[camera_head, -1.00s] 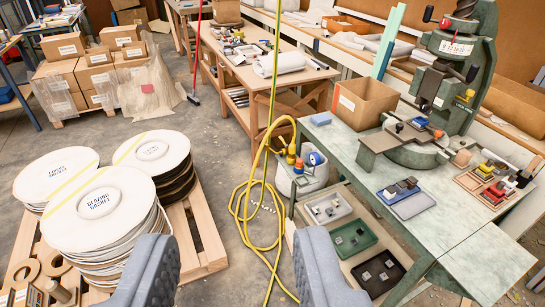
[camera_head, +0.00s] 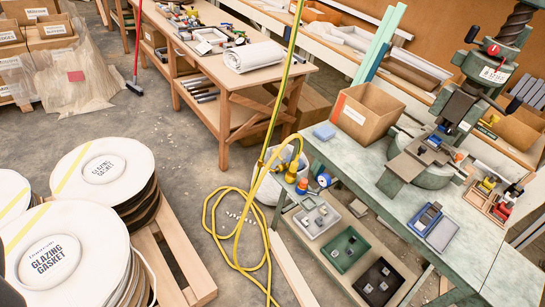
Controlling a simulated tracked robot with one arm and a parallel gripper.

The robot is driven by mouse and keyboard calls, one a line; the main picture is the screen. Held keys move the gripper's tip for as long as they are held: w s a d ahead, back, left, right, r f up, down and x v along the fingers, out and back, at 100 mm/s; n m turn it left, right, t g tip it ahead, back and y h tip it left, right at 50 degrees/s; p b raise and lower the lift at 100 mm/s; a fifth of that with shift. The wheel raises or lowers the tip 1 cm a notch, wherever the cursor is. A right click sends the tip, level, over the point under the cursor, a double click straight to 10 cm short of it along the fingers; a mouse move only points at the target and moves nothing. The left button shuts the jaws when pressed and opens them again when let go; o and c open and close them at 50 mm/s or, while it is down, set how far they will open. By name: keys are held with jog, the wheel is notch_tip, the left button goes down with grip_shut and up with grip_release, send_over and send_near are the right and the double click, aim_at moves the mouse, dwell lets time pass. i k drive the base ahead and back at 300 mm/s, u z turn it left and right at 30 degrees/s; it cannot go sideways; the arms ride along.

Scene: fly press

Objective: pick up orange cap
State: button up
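A small orange piece (camera_head: 302,186), probably the orange cap, shows at the yellow fittings beside the press table's front left corner. It is too small to tell whether it is fixed there. A blue round cap (camera_head: 324,181) is just right of it. Yellow fittings (camera_head: 290,172) and a white sack or bucket (camera_head: 271,190) are next to it. My gripper is not in view now.
The green press table (camera_head: 350,165) with the fly press (camera_head: 477,85) stands at right, with trays below. A yellow hose (camera_head: 238,255) loops on the floor. Stacked gaskets (camera_head: 115,172) on a pallet (camera_head: 180,262) fill the lower left. Open floor lies between.

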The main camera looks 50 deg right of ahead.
aim_at(304, 182)
jog(key=z, duration=0.5)
jog(key=i, duration=1.35)
jog(key=z, duration=0.9)
jog(key=k, duration=0.65)
jog(key=z, duration=0.2)
jog(key=i, duration=0.65)
jog(key=u, duration=0.15)
